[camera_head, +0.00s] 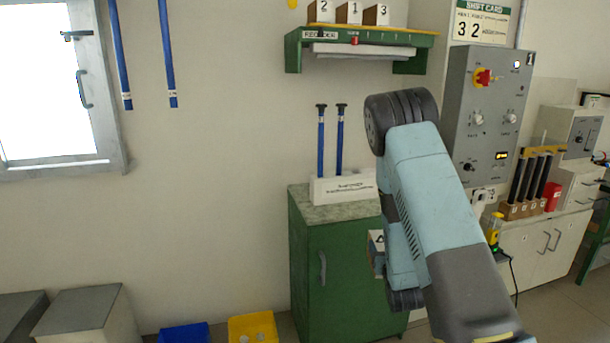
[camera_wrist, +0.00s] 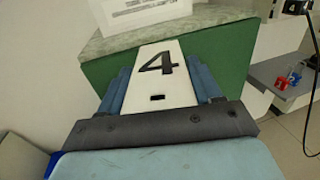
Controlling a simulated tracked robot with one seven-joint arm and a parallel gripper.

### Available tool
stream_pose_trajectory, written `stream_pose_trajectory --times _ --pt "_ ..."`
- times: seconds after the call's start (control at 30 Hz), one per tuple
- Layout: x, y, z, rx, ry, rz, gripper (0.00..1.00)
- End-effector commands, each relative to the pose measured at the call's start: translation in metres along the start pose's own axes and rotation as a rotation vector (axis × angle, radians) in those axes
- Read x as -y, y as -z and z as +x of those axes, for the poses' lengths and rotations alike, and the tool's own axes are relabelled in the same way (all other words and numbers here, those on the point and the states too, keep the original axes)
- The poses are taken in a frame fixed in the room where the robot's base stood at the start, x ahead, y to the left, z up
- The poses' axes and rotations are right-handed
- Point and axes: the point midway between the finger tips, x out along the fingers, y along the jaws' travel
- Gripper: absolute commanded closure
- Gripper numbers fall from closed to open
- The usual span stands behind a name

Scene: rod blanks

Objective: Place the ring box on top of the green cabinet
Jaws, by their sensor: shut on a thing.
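The green cabinet (camera_head: 340,275) stands against the wall in the head view, with a speckled stone-like top (camera_head: 318,213). A white-faced box marked 4 (camera_wrist: 165,75), which I take to be the ring box, is between the blue fingers of my gripper (camera_wrist: 163,90). My gripper is shut on it. In the head view a small part of the box (camera_head: 376,243) shows beside my arm, in front of the cabinet. My arm hides most of the gripper there. In the wrist view the cabinet's green side (camera_wrist: 228,55) and top (camera_wrist: 205,20) are beyond the box.
A white holder (camera_head: 342,189) with two blue rods stands at the back of the cabinet top. Numbered boxes (camera_head: 350,13) sit on the green shelf (camera_head: 420,40) above. A grey control panel (camera_head: 487,110) is to the right. Blue (camera_head: 183,334) and yellow (camera_head: 252,328) bins lie on the floor left of the cabinet.

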Motion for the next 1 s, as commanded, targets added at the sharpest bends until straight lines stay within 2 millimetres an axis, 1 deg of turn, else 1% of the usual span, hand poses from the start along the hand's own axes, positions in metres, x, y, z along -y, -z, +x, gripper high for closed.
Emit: stream_pose_trajectory --times 0.03,0.2,0.37,0.5,0.63,0.77,0.87,1.0 --pt "-0.003 0.013 0.001 -0.003 -0.001 -0.002 0.73" --pt "-0.008 0.044 0.004 -0.003 0.010 -0.002 0.73" --pt "-0.013 0.071 0.007 -0.003 0.016 -0.003 0.73" --pt "-0.010 0.086 0.002 -0.001 0.021 -0.005 0.73" --pt "-0.006 0.097 -0.002 -0.002 0.027 -0.006 0.73" --pt "-0.003 0.103 -0.004 0.000 0.033 -0.006 0.73" --pt "-0.001 0.104 -0.004 0.000 0.037 -0.006 0.73" --pt "-0.001 0.098 -0.003 0.001 0.038 -0.005 0.73"
